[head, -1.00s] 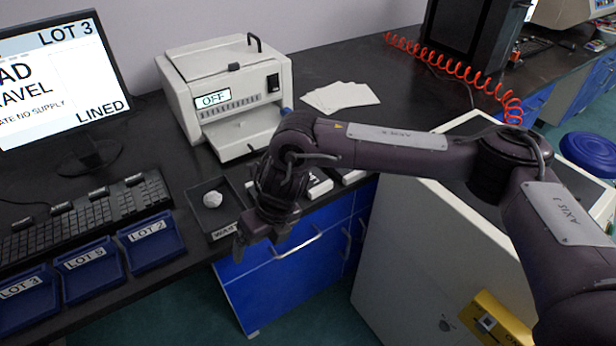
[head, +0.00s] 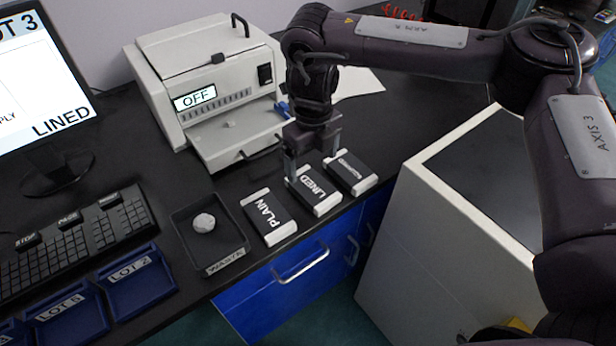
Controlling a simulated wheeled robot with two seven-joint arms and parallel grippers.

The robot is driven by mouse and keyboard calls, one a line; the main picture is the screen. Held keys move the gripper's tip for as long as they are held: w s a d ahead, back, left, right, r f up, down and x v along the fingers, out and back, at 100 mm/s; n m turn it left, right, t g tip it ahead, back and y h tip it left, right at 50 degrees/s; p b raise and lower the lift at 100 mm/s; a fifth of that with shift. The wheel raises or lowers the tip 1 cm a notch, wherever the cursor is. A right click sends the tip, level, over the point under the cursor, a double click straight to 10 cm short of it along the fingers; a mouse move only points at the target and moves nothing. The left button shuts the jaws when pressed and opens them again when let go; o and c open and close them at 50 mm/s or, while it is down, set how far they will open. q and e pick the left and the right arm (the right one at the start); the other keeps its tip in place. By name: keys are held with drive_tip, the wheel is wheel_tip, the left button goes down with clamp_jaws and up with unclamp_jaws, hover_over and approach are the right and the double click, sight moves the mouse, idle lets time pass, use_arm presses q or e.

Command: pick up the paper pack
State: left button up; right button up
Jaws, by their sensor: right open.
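Three black-and-white packs lie in a row near the front edge of the dark bench. The left one is marked PLAIN (head: 269,217), the middle one LINED (head: 315,190), and the right one (head: 350,173) has a label too small to read. My right gripper (head: 309,165) points down at the back end of the LINED pack, with its jaws open. Its fingers hide part of that pack's back end; I cannot tell whether they touch it. My left gripper is not in view.
A grey machine (head: 205,90) showing OFF stands behind the packs, with a small lump on its tray. A WASTE tray (head: 237,262) holding a pale lump is left of PLAIN. White sheets (head: 360,84) lie behind my arm. The monitor (head: 40,80) reads LOT 3 and LINED.

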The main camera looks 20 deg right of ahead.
sight(313, 187)
drive_tip(key=f, duration=0.2)
drive_tip(key=s+f, duration=0.1)
drive_tip(key=f, duration=0.1)
drive_tip(key=shift+p, duration=0.4)
wheel_tip(313, 187, down, 2)
drive_tip(key=shift+f, duration=0.55)
drive_tip(key=c, duration=1)
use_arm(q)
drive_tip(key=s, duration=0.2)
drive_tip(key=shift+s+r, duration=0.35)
use_arm(e)
drive_tip(key=shift+w, duration=0.1)
drive_tip(key=shift+c, duration=0.7)
drive_tip(key=shift+r, duration=0.15)
